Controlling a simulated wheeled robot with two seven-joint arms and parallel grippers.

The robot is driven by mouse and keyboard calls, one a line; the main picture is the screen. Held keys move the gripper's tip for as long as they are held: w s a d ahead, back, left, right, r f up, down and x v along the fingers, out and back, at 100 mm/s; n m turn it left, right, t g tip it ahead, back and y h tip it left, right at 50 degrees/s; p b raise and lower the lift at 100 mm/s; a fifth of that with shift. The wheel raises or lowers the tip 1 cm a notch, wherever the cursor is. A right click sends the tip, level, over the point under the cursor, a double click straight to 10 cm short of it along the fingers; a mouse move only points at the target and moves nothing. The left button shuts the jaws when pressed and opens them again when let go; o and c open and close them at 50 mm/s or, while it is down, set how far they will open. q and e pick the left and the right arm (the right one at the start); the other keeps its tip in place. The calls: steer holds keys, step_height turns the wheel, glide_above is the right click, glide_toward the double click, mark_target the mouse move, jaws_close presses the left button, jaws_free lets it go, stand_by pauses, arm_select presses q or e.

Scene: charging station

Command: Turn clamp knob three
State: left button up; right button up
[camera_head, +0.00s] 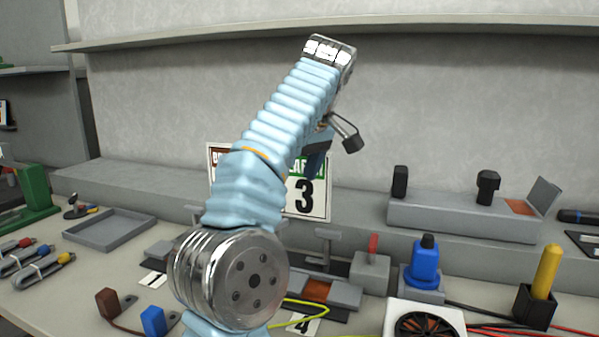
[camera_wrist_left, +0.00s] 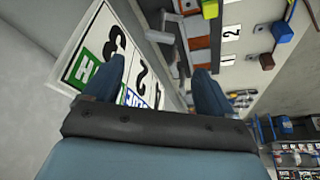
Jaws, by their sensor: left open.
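My left gripper (camera_head: 317,157) shows as a dark blue finger, partly hidden by my arm, in front of the numbered sign (camera_head: 308,195). In the left wrist view its two blue fingers (camera_wrist_left: 160,84) are apart, with nothing between them. A grey T-shaped clamp knob (camera_head: 327,238) stands on the bench below and right of the gripper. In the left wrist view, grey clamp knobs (camera_wrist_left: 157,35) show beyond the fingers, not touching them. I cannot tell which knob is number three; my arm hides part of the clamp row.
A blue plug (camera_head: 425,262), a yellow cylinder (camera_head: 547,270) in a black holder and a white-framed fan (camera_head: 401,308) crowd the right. A grey tray (camera_head: 110,232) is at the left. A long ledge (camera_head: 365,208) runs along the back wall. There is open air above it.

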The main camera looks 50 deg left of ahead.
arm_select(q)
steer(key=shift+c, duration=1.1)
steer(key=shift+s+a+f+m, duration=0.15)
steer(key=shift+s+a+m, duration=0.05)
steer(key=shift+a+m, duration=0.1)
steer(key=shift+c, duration=1.2)
steer(key=s+a+f+m+t, duration=0.1)
steer(key=s+a+f+m+t+h+b, duration=0.1)
steer(key=a+m, duration=0.1)
steer(key=shift+s+m, duration=0.3)
steer(key=shift+s, duration=0.1)
steer(key=c, duration=0.3)
steer(key=s+a+f+m+t+h+b, duration=0.1)
steer(key=s+f+m+t+h, duration=0.1)
steer(key=s+m+t, duration=0.4)
steer(key=s+a+f+m+t+h+b, duration=0.1)
steer(key=s+f+m+t+b, duration=0.15)
steer(key=s+m+t, duration=0.4)
steer(key=shift+c, duration=0.2)
steer(key=shift+m+g, duration=0.45)
steer(key=shift+m, duration=0.2)
steer(key=x, duration=0.7)
steer(key=p+x, duration=0.1)
steer(key=x, duration=0.7)
steer(key=shift+w+d+r, duration=0.1)
steer(key=shift+w+d, duration=0.05)
steer(key=shift+d, duration=0.05)
steer(key=shift+c, duration=0.4)
jaws_close()
